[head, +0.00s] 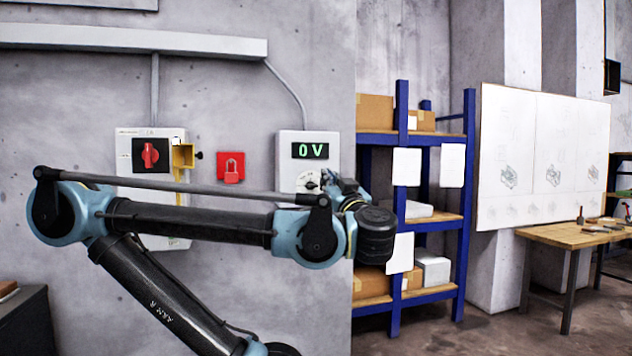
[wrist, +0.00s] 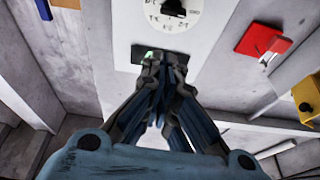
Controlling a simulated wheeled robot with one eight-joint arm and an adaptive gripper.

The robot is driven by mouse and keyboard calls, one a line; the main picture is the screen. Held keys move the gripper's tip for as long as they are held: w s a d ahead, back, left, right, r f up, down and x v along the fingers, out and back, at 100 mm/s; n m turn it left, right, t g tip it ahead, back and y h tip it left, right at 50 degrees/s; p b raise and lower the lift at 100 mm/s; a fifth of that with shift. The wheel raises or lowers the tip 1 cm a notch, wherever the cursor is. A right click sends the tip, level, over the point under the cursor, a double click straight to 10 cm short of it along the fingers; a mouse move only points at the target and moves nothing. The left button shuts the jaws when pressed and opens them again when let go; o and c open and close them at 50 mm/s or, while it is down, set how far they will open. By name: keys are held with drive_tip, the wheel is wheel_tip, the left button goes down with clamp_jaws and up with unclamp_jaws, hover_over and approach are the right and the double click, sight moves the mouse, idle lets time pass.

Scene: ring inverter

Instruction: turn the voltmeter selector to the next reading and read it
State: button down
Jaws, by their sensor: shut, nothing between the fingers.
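The voltmeter (head: 288,140) is a pale box on the concrete wall, and its dark display (head: 310,151) reads 0 V in green. Its selector (head: 309,181) is a dark knob on a round white dial, partly hidden by my arm in the head view. In the wrist view the selector knob (wrist: 174,8) and its dial show at the top, cut by the frame edge. My gripper (wrist: 163,58) is shut and empty, its fingertips over the display in that picture and apart from the knob. In the head view my gripper is mostly hidden behind my wrist.
Left of the voltmeter are a red padlock station (head: 231,167) and a white inverter panel with a red rotary switch (head: 150,155) and a yellow bracket (head: 183,157). A blue shelf (head: 468,200) with boxes stands right. A wooden workbench (head: 570,236) is farther right.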

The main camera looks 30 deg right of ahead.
sight(314, 158)
drive_tip(key=shift+r+x, duration=0.2)
drive_tip(key=shift+x, duration=2.25)
drive_tip(key=shift+r+x, duration=0.2)
drive_tip(key=shift+x, duration=2.25)
drive_tip(key=shift+s+d+f, duration=0.1)
drive_tip(key=shift+f, duration=0.9)
drive_tip(key=shift+s+f, duration=0.15)
drive_tip(key=shift+f, duration=0.85)
